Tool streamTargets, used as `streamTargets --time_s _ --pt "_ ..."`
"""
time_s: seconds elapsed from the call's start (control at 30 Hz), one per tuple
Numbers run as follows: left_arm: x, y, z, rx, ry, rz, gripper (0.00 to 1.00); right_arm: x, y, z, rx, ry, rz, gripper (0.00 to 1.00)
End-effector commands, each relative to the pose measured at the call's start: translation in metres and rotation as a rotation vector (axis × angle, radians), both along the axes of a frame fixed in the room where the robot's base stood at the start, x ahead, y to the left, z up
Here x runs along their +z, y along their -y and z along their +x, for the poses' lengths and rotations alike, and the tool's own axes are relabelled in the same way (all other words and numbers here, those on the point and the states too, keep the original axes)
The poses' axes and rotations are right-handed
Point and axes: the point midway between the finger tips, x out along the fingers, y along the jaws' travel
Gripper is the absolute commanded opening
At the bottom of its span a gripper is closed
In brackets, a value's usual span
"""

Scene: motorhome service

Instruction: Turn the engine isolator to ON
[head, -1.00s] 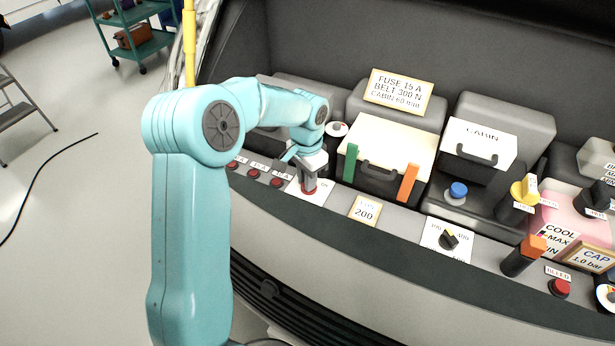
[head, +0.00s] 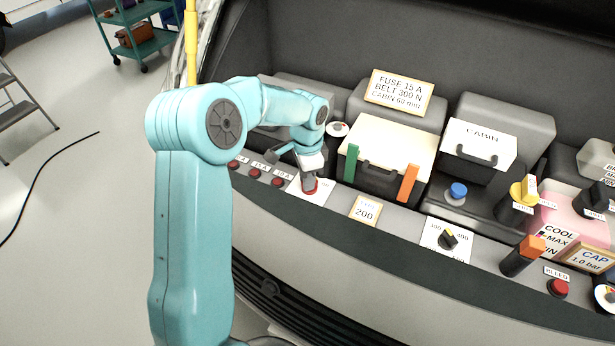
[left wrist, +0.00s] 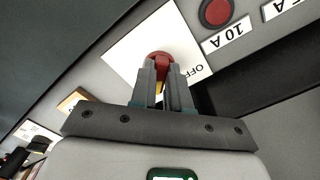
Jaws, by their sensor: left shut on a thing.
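The engine isolator is a red knob (left wrist: 158,58) on a white plate (left wrist: 125,49) in the left wrist view. Part of the word "OFF" shows upside down on the plate beside it; no "ON" mark is visible. My left gripper (left wrist: 162,78) is shut on the red knob, with its fingers on both sides of it. In the head view the left gripper (head: 309,178) points down onto the knob, and the white plate (head: 322,192) shows around it. The knob's far side and exact angle are partly hidden by the fingers. My right gripper is not in view.
Red buttons (head: 277,182) labelled with amp values lie just left of the plate. A "200" card (head: 365,211) and a rotary dial (head: 447,239) lie to the right. A black box with a cream lid (head: 391,142) stands behind. Open floor lies left.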

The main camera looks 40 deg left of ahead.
Motion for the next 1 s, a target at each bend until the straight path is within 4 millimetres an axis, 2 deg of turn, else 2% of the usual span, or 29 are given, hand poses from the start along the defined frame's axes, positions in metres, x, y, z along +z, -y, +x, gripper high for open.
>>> streamTargets --time_s 0.17,0.2,0.27,0.53,0.67,0.77,1.0 --pt "0.004 -0.002 0.002 -0.002 0.008 0.006 0.00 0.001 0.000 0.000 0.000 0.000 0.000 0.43" --pt "0.004 -0.002 0.002 -0.002 0.008 0.007 0.22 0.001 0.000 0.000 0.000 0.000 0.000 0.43" --pt "0.003 -0.002 0.002 -0.002 0.008 0.006 0.41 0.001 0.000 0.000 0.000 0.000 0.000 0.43" --pt "0.002 -0.001 0.001 -0.001 0.004 0.003 0.41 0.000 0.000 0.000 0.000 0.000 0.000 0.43" --pt "0.009 -0.001 0.001 0.000 0.004 0.003 0.41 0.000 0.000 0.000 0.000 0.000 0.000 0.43" --pt "0.027 -0.001 0.001 0.000 0.007 0.004 0.41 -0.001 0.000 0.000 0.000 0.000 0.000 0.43" --pt "0.091 -0.001 0.001 -0.001 0.010 0.004 0.41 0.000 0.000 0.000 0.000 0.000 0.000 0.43"
